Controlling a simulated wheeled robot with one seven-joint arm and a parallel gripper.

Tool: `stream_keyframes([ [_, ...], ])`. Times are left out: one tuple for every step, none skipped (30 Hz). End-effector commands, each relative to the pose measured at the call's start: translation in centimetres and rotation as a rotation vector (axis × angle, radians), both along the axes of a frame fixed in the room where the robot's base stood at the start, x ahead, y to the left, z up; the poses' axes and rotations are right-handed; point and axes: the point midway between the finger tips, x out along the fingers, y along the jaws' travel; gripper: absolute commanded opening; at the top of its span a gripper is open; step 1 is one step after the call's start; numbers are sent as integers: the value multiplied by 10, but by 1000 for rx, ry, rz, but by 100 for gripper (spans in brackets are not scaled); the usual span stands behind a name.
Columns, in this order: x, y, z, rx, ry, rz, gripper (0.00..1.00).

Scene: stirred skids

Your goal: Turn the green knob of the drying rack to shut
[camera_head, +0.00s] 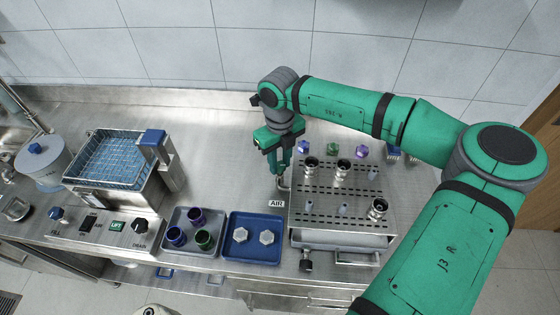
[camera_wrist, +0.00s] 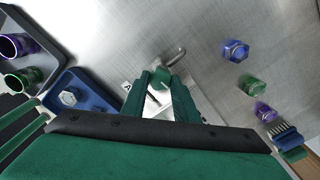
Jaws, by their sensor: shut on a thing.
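The drying rack (camera_head: 296,214) is a steel box with a perforated top, right of centre in the head view, holding several dark-mouthed metal vessels. My gripper (camera_head: 280,169) points down at its back left corner, beside the AIR label (camera_head: 277,204). In the wrist view the green knob (camera_wrist: 159,83) shows between the two green fingers of my gripper (camera_wrist: 160,88), which are shut on it. A short bent metal pipe (camera_wrist: 175,58) comes out just beyond the knob. In the head view the fingers hide the knob. Its exact turn angle cannot be told.
Blue (camera_head: 303,147), green (camera_head: 333,149) and purple (camera_head: 361,151) caps stand behind the rack, near a blue brush (camera_wrist: 286,136). A blue tray (camera_head: 230,256) with two hex pieces and a grey tray (camera_head: 170,247) with cups lie left. A wire-basket bath (camera_head: 150,190) stands farther left.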

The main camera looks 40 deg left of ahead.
Motion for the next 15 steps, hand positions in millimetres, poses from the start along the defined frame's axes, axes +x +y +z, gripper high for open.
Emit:
stream_keyframes([
  [-1, 2, 1, 5, -1, -23, 4],
  [-1, 2, 1, 5, -1, -39, 4],
  [-1, 2, 1, 5, -1, -57, 4],
  [-1, 2, 1, 5, -1, -70, 4],
  [-1, 2, 1, 5, -1, -81, 4],
  [-1, 2, 1, 5, -1, -95, 4],
  [-1, 2, 1, 5, -1, -104, 4],
  [-1, 3, 1, 5, -1, -112, 4],
  [-1, 3, 1, 5, -1, -121, 5],
  [-1, 3, 1, 6, -1, -128, 5],
  [-1, 3, 1, 6, -1, -132, 5],
  [-1, 3, 1, 6, 0, -137, 5],
  [-1, 3, 1, 6, 0, -140, 5],
  [-1, 3, 1, 6, 0, -143, 5],
  [-1, 3, 1, 6, 0, -146, 5],
])
